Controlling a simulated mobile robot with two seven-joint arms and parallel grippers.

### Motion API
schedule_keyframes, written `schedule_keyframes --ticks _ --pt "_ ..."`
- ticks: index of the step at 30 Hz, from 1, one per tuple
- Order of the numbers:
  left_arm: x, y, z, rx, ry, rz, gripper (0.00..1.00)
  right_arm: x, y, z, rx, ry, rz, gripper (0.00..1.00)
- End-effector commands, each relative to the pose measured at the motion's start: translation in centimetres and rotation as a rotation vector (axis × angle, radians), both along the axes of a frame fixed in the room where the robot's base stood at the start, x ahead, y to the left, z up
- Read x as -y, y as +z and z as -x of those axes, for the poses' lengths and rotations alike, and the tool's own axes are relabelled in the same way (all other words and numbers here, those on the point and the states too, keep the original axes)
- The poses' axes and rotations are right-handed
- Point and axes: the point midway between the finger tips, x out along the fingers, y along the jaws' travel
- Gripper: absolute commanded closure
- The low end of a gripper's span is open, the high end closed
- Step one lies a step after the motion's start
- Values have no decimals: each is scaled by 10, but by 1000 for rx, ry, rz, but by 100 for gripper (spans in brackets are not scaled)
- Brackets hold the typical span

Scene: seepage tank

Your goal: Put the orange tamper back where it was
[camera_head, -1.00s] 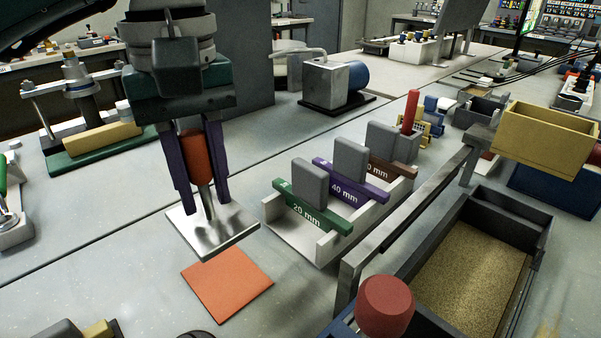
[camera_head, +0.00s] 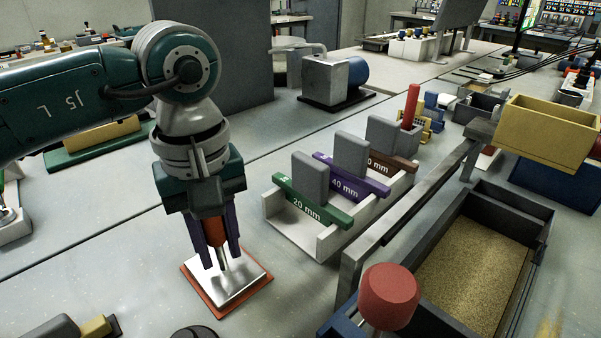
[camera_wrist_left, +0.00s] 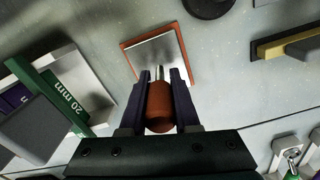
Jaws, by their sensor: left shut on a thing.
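The orange tamper (camera_head: 217,232) has an orange handle, a thin metal stem and a flat square silver plate (camera_head: 236,281). My left gripper (camera_head: 220,255) is shut on the handle, with a purple finger on each side. The plate is over the orange square mat (camera_head: 214,305), whose edges show around it. Whether the plate touches the mat is hard to tell. The left wrist view also shows the handle (camera_wrist_left: 159,103) between the fingers and the mat's rim (camera_wrist_left: 127,57) beyond the plate. My right gripper is not in view.
A white rack (camera_head: 325,246) with green, purple and brown labelled bars stands right of the tamper. A tank of sand (camera_head: 470,265) is at the lower right, with a red knob (camera_head: 389,295) at its near corner. A yellow bin (camera_head: 548,135) is at the right.

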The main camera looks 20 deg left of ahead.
Motion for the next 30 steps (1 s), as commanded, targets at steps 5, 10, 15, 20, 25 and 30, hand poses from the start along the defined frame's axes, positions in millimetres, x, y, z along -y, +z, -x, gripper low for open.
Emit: schedule_keyframes --ticks 5,10,15,20,25,30 --pt "0 -1 0 0 0 0 55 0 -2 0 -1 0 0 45" --pt "0 -1 0 0 0 0 40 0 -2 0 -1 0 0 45" --pt "0 -1 0 0 0 0 40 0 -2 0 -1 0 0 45" --pt "0 8 -1 2 0 -1 40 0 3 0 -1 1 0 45" --pt "-1 41 -2 7 -1 -2 40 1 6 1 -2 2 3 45" --pt "-1 80 -2 6 0 -2 40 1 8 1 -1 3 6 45"
